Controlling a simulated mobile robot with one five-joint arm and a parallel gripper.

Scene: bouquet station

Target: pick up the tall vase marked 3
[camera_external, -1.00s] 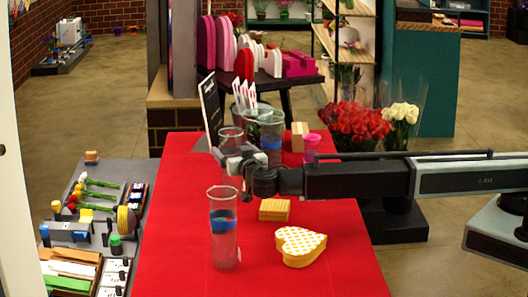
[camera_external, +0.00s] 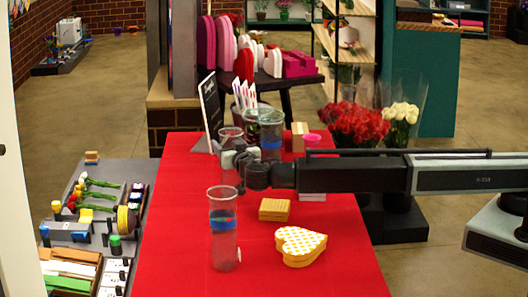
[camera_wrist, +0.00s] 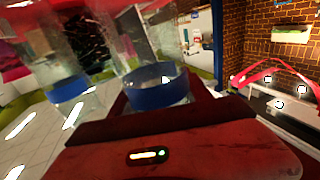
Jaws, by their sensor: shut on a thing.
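My gripper (camera_external: 232,160) is at the left middle of the red table. It is shut on a clear glass vase with a blue band (camera_wrist: 157,85), which stands straight ahead in the wrist view. In the external view this vase (camera_external: 230,133) shows its rim above my gripper and some glass below it. A second blue-banded glass vase (camera_wrist: 68,90) is to its left in the wrist view, apart from the jaws. Another tall blue-banded vase (camera_external: 222,240) stands upright nearer the front of the table. No number 3 is legible on any vase.
Further glass vases (camera_external: 270,130) stand close behind my gripper, with a dark sign (camera_external: 210,105) beside them. A yellow heart box (camera_external: 300,245) and a wooden block (camera_external: 274,209) lie on the red table (camera_external: 180,240). A grey side table (camera_external: 75,175) with flowers and tools is at left.

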